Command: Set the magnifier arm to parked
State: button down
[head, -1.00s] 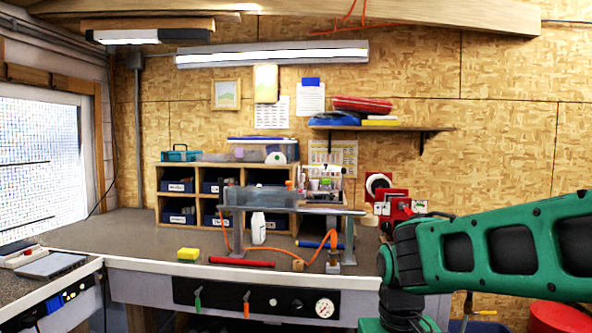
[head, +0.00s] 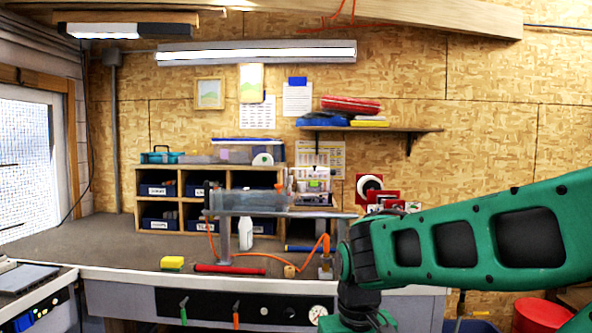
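I cannot make out a magnifier arm for certain. A round white piece with a dark centre (head: 369,187) stands by red parts at the back right of the bench; it is too small to tell whether it belongs to the magnifier. My green arm crosses the right side of the head view and covers the right part of the bench. My gripper is not in view.
A red bin (head: 537,313) stands at the lower right.

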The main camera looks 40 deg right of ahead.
aim_at(312, 170)
jog(key=i, duration=1)
jog(key=z, duration=0.9)
